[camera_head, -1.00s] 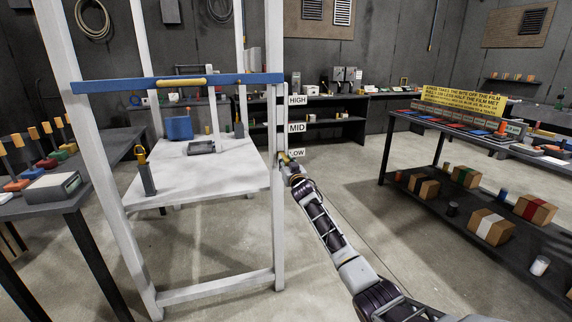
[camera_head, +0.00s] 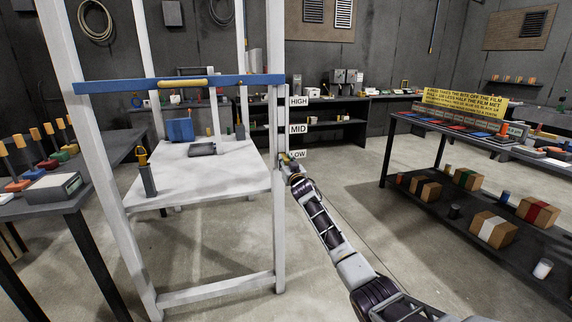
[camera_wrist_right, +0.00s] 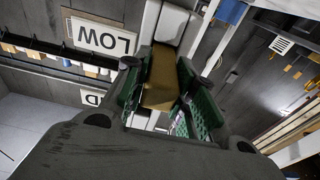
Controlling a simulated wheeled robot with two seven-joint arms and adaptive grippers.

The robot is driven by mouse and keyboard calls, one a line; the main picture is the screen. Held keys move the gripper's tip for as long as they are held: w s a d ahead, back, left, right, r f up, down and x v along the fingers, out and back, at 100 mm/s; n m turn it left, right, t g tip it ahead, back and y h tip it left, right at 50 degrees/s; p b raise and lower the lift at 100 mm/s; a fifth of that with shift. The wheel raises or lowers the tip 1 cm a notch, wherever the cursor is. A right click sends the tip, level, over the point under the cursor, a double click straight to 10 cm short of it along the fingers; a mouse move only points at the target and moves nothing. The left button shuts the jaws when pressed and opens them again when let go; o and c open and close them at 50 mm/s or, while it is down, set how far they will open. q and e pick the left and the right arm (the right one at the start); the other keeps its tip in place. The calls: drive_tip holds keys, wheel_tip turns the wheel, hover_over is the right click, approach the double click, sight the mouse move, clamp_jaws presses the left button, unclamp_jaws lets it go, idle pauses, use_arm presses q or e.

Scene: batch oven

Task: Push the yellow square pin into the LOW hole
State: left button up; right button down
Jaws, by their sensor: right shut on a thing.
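The yellow square pin (camera_wrist_right: 165,78) shows in the right wrist view between the green pads of my right gripper (camera_wrist_right: 160,98). The gripper is shut on it. The pin's far end is at a white post part (camera_wrist_right: 172,22); I cannot tell how deep it sits in a hole. In the head view my right gripper (camera_head: 286,159) is at the white frame's right front post (camera_head: 278,190), beside the LOW label (camera_head: 298,154). The pin is too small there to make out clearly. The LOW label appears upside down in the wrist view (camera_wrist_right: 105,36). My left gripper is out of view.
The MID label (camera_head: 298,129) and HIGH label (camera_head: 299,101) are above LOW. A blue bar (camera_head: 120,86) with a yellow handle crosses the frame. A white table board (camera_head: 205,180) holds several items. A dark shelf (camera_head: 440,135) stands right; floor between is clear.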

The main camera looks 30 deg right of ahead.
drive_tip(key=shift+w, duration=0.15)
drive_tip(key=c, duration=1.1)
unclamp_jaws()
drive_tip(key=v, duration=1.2)
drive_tip(key=shift+d, duration=0.1)
idle(0.8)
